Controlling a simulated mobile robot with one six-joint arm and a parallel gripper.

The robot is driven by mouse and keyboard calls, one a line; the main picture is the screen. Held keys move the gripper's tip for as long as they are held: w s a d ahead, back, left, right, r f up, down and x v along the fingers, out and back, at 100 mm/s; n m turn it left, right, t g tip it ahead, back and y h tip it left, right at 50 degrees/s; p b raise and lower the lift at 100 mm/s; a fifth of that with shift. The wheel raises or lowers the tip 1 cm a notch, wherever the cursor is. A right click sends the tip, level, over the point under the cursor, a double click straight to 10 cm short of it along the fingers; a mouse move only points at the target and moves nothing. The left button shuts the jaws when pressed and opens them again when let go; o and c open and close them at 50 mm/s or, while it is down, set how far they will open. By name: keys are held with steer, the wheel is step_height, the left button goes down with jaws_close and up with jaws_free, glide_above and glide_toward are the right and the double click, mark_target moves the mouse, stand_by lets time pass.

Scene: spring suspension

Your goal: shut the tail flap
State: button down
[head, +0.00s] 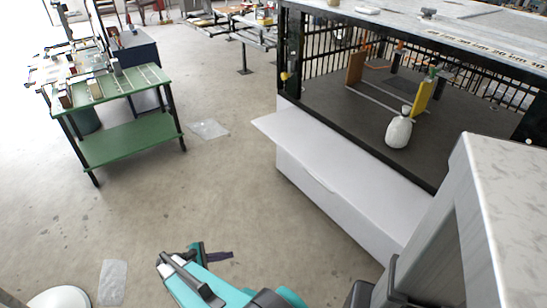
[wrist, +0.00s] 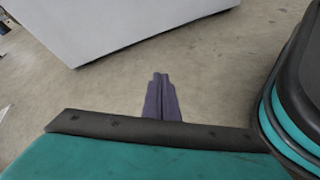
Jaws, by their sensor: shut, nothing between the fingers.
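The tail flap (head: 310,150) is a plain white panel along the near edge of a dark cargo bed. It is open, leaning outward from the bed edge, with its left corner jutting past the white body below. My gripper (head: 225,255) is over the bare floor, left of and apart from the flap in the head view. Its dark purple fingers are together and empty; they also show in the wrist view (wrist: 160,77). In the wrist view, a white panel (wrist: 110,30) crosses the top left, beyond the fingertips; I cannot tell whether it is flap or body.
The dark bed (head: 330,95) has black barred sides and a roof above. A green workbench (head: 125,145) stands at the left. Concrete floor between bench and flap is mostly clear. A grey block (head: 520,190) fills the right.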

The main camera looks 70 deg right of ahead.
steer(key=d+r+n+g+h+b, duration=0.2)
steer(key=d+r+h+b, duration=0.1)
steer(key=d, duration=0.9)
steer(key=d+r+n+g+h+b, duration=0.2)
steer(key=d+r+h, duration=0.3)
steer(key=d, duration=0.7)
steer(key=d+r+n+g+h+b, duration=0.2)
steer(key=d+r+h+b, duration=0.1)
steer(key=d, duration=0.9)
step_height(320, 180, up, 2)
steer(key=shift+d+r+h+b, duration=0.25)
steer(key=shift+d+h+b, duration=0.05)
steer(key=shift+h, duration=0.6)
steer(key=w+a+r+b+x, duration=0.1)
steer(key=r+x, duration=0.1)
steer(key=x, duration=1)
steer(key=shift+a+r, duration=0.2)
steer(key=shift+r, duration=0.2)
